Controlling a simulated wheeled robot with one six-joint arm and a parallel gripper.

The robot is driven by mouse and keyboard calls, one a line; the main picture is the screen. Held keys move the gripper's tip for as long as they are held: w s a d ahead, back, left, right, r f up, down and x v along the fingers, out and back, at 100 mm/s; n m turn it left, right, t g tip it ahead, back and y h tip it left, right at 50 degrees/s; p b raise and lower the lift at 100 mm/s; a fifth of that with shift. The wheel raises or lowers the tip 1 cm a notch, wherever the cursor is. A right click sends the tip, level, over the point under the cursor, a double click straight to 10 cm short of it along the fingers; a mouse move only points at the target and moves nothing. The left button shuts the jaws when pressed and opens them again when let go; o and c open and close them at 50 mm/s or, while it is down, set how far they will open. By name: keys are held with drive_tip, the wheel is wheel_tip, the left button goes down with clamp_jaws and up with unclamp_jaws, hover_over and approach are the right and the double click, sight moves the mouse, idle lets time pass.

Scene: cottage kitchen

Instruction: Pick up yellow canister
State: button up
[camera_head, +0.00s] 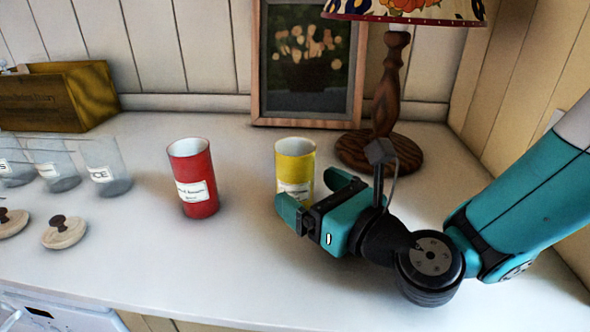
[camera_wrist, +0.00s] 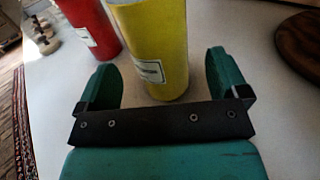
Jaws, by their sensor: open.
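The yellow canister (camera_head: 295,160) stands upright on the white counter, with a white label on its front. My gripper (camera_head: 308,195) is close in front of it, coming from the right, with its teal fingers apart. In the wrist view the yellow canister (camera_wrist: 157,50) stands between or just beyond the two open fingertips of my gripper (camera_wrist: 163,80). Its base is close to the palm side, and I cannot tell if either finger touches it. Its lower part is partly hidden by my gripper in the head view.
A red canister (camera_head: 193,178) stands left of the yellow one. A lamp (camera_head: 392,90) with a wooden base and a framed picture (camera_head: 309,58) stand behind. Glass jars (camera_head: 105,167), lids (camera_head: 64,232) and a wooden box (camera_head: 60,95) are at left. The front middle counter is clear.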

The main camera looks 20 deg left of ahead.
sight(308, 185)
drive_tip(key=a+p, duration=0.1)
drive_tip(key=w+a+p, duration=0.1)
drive_tip(key=a+r+p, duration=0.1)
drive_tip(key=shift+w+p, duration=0.3)
drive_tip(key=shift+p, duration=0.05)
drive_tip(key=shift+w+a+f+p, duration=0.35)
drive_tip(key=shift+a+f+p, duration=0.1)
drive_tip(key=shift+a, duration=0.15)
drive_tip(key=shift+r, duration=0.1)
drive_tip(key=c, duration=1.1)
drive_tip(key=shift+r, duration=0.1)
